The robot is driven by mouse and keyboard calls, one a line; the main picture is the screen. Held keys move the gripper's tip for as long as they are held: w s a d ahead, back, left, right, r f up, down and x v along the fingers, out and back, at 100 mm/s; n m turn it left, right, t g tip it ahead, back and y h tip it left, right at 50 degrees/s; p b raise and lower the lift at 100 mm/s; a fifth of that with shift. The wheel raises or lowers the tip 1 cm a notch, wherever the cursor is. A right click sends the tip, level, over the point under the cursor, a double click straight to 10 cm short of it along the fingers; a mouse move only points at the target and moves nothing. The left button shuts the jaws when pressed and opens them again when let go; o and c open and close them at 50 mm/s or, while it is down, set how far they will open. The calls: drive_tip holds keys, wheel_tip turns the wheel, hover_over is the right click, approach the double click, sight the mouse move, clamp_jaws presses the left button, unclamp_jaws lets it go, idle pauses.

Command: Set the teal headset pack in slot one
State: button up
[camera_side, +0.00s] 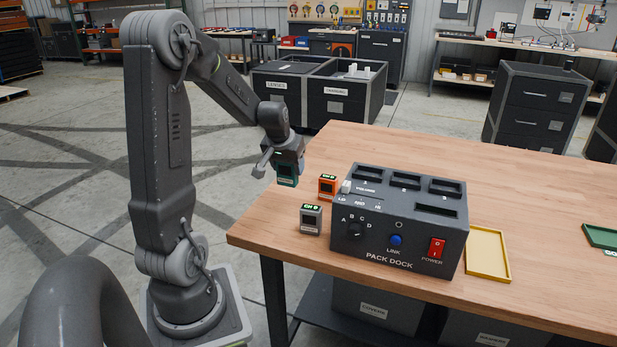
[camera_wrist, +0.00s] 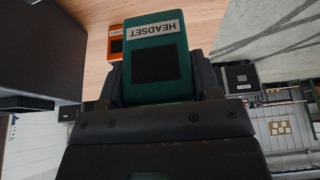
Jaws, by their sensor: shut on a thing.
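The teal headset pack (camera_wrist: 155,62) fills the middle of the wrist view, with a white HEADSET label and a dark square on its face. In the side view the teal pack (camera_side: 287,174) hangs from my gripper (camera_side: 285,158), near the table's left edge. My gripper is shut on it; its fingers flank the pack in the wrist view (camera_wrist: 157,85). The grey pack dock (camera_side: 400,228) stands to the right, apart from the pack. Three dark slots show on its top: the left one (camera_side: 369,171), the middle one (camera_side: 406,180) and the right one (camera_side: 446,187). Their markings are too small to read.
An orange pack (camera_side: 327,187) and a grey pack (camera_side: 311,219) stand on the table left of the dock. A yellow tray (camera_side: 487,253) lies to its right, with a green tray (camera_side: 601,237) at the far right. The wooden table (camera_side: 545,185) is clear behind the yellow tray.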

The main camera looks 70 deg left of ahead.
drive_tip(key=shift+s+a+r, duration=0.4)
drive_tip(key=shift+s+r, duration=0.25)
drive_tip(key=shift+w+d+r, duration=1.25)
drive_tip(key=shift+w+d, duration=0.95)
drive_tip(key=shift+w, duration=0.85)
drive_tip(key=shift+w+d+r, duration=1.3)
drive_tip(key=shift+w+d, duration=0.95)
drive_tip(key=shift+w, duration=0.75)
drive_tip(key=shift+w+d+r, duration=1.25)
drive_tip(key=shift+w+d, duration=0.95)
drive_tip(key=shift+w, duration=0.85)
drive_tip(key=shift+f, duration=0.95)
drive_tip(key=shift+f, duration=0.35)
drive_tip(key=shift+f, duration=0.25)
